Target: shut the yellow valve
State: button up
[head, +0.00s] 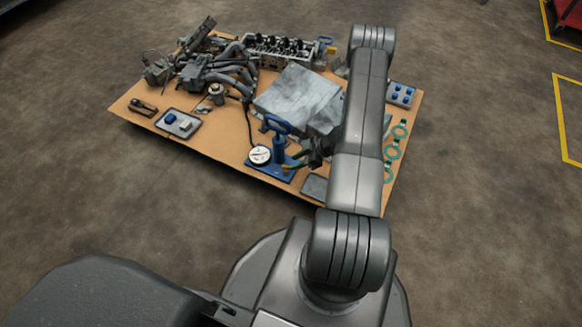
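A blue pump-like device (280,150) with a blue handle on top stands near the front edge of the board. A round white gauge (260,155) sits at its left. A small yellow part (288,167), which looks like the valve, shows low on the device's right side. My gripper (303,160) is just right of the device and close to the yellow part. It is small and dark here, and partly hidden by my arm. I cannot tell whether it touches the yellow part or whether its fingers are open.
A tan board (225,145) carries the parts. A grey sheet-covered block (297,95) stands behind the device. Engine parts (205,70) fill the back left. A tray (177,123) lies at left, green rings (392,152) at right. A flat grey plate (314,186) lies in front.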

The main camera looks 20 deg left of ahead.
aim_at(286, 168)
jog(key=shift+b+x, duration=0.45)
jog(key=shift+x, duration=1.8)
jog(key=shift+c, duration=0.2)
grip_shut()
